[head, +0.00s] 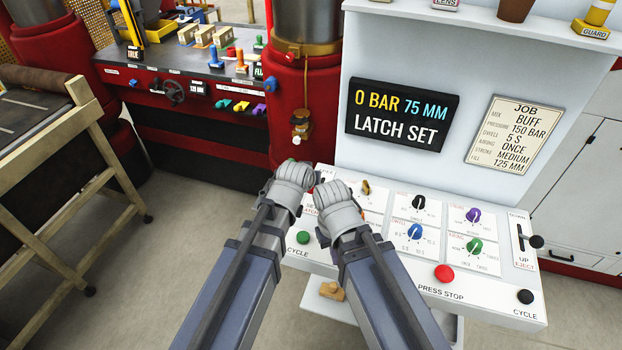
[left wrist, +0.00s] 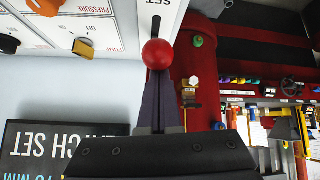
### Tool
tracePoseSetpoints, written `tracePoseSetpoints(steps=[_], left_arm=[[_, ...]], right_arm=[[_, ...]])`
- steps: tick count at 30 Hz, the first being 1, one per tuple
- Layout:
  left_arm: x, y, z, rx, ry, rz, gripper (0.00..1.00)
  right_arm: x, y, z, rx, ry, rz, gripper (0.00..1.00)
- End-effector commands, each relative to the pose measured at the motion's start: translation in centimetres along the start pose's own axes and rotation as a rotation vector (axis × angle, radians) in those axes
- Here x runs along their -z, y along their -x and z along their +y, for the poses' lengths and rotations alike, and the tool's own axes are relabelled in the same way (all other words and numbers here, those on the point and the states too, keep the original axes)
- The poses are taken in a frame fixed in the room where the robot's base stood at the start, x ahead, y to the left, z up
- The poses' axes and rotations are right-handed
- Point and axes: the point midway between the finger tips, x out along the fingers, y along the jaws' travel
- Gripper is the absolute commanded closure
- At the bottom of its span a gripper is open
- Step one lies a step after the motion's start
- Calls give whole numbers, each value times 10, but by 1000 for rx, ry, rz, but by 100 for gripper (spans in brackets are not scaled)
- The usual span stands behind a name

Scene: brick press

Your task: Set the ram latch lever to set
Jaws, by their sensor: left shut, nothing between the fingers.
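The ram latch lever shows in the left wrist view as a red ball knob (left wrist: 158,53) on a dark stem, near a "SET" label. My left gripper (left wrist: 160,85) is shut, with its fingertips right at the knob; I cannot tell whether they touch. In the head view my left gripper (head: 299,170) is at the panel's upper left corner and the lever is hidden behind the grippers. My right gripper (head: 330,192) is beside it over the panel, its fingertips hidden. The display (head: 402,115) reads "0 BAR 75 MM LATCH SET".
The white control panel (head: 385,262) carries several knobs, a red press stop button (head: 444,273), a green cycle button (head: 303,237) and a black cycle button (head: 525,297). A job card (head: 520,135) hangs right of the display. A red press column (head: 290,105) stands behind my left gripper.

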Motion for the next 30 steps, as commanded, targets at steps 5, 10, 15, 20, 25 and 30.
tracePoseSetpoints(steps=[5,10,15,20,25,30], left_arm=[[-8,1,-1,2,1,-19,100],[-9,1,-1,2,1,-20,100],[-9,3,-1,1,1,-20,100],[-10,13,-2,1,1,-18,100],[-12,37,-6,1,2,-15,100],[-10,64,-9,0,1,-7,100]], right_arm=[[0,-2,0,0,0,0,100],[0,-2,0,0,0,0,100],[0,-2,0,0,0,0,100],[0,5,0,0,0,0,100],[-1,20,2,0,1,0,100],[-2,39,4,0,0,0,100]])
